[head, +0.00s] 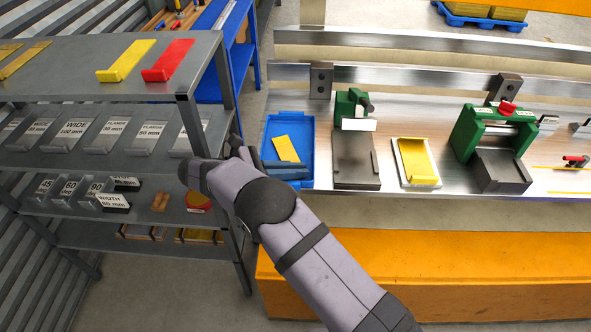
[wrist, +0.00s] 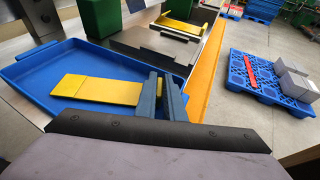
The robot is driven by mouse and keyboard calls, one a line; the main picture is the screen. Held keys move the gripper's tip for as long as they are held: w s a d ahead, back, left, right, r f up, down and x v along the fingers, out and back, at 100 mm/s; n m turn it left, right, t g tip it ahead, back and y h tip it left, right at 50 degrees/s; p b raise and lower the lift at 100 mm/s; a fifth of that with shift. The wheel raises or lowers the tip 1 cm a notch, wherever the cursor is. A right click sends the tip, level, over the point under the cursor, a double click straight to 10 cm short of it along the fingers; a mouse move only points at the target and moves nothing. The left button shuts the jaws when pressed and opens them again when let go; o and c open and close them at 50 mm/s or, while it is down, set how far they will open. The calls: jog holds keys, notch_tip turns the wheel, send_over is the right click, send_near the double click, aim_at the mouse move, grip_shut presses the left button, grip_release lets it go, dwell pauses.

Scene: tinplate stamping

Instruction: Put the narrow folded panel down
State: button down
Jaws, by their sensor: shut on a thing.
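The narrow folded panel (wrist: 105,90) is yellow, with a line across it near its far end in the wrist view. It is over the blue tray (wrist: 32,70), and also shows there in the head view (head: 286,149). My gripper (wrist: 162,84) is shut on the panel's near end, at the tray's right side in the wrist view. In the head view my gripper (head: 284,170) is low over the tray's near part, partly hidden by my wrist. I cannot tell whether the panel touches the tray floor.
Right of the tray stand a green-clamped fixture (head: 355,155), a yellow panel on a white plate (head: 418,163) and a green press (head: 490,140). A grey shelf rack (head: 215,90) with labelled bins is close on the left. The tray's far part is bare.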

jog(key=c, duration=1.9)
grip_release()
jog(key=shift+s+f, duration=0.2)
jog(key=shift+f, duration=0.65)
jog(key=shift+o, duration=0.2)
jog(key=shift+d, duration=0.1)
jog(key=shift+r, duration=0.65)
jog(key=p+v, duration=0.3)
jog(key=v, duration=0.9)
jog(key=shift+w+r, duration=0.25)
jog(key=shift+r, duration=0.05)
jog(key=shift+f+p, duration=0.15)
jog(key=shift+p, duration=0.2)
